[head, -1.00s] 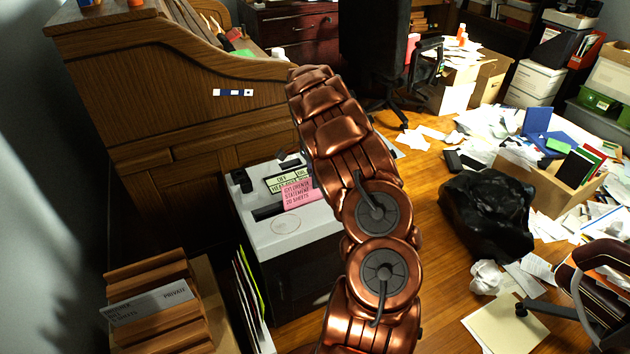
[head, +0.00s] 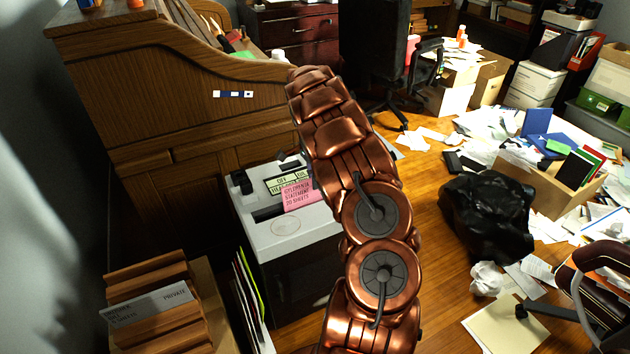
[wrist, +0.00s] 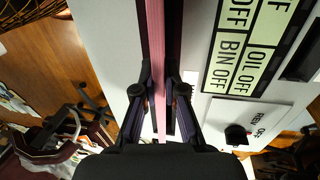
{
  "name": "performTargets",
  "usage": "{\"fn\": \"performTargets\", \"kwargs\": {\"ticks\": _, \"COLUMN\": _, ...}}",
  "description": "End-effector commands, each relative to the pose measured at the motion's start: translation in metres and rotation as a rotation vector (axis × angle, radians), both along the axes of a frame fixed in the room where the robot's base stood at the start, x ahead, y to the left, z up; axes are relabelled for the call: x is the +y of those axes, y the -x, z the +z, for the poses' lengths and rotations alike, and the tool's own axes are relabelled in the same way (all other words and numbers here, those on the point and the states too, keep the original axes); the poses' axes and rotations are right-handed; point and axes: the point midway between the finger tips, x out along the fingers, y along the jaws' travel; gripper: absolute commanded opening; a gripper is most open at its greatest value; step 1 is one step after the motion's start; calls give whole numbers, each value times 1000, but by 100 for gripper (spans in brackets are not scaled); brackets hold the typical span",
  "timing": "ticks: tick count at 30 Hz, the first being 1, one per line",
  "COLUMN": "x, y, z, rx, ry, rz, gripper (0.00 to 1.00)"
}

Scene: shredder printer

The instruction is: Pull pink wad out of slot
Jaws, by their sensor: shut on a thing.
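The pink wad (head: 300,196), a stack of sheets with dark print on its face, stands in the slot (head: 268,212) on top of the grey-white shredder (head: 300,228). It leans slightly. In the wrist view the wad (wrist: 157,40) shows edge-on as a narrow pink strip between the two dark fingers. My gripper (wrist: 160,88) is shut on it, with a finger on each side. In the head view my copper arm hides the gripper and the wad's right side. How deep the wad sits in the slot cannot be told.
A pale green label (head: 288,182) reading OFF and a dark knob (wrist: 236,134) are on the shredder top. A roll-top desk (head: 190,110) stands behind left, a wooden rack (head: 160,300) front left. A black bag (head: 487,215) and scattered papers lie right.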

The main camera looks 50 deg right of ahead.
Motion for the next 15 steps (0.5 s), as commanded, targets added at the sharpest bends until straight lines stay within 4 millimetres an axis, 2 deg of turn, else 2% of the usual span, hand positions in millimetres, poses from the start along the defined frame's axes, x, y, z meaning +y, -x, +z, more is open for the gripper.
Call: {"fn": "performTargets", "kwargs": {"ticks": 15, "x": 0, "y": 1, "z": 19, "rx": 2, "ry": 0, "rz": 0, "gripper": 0}}
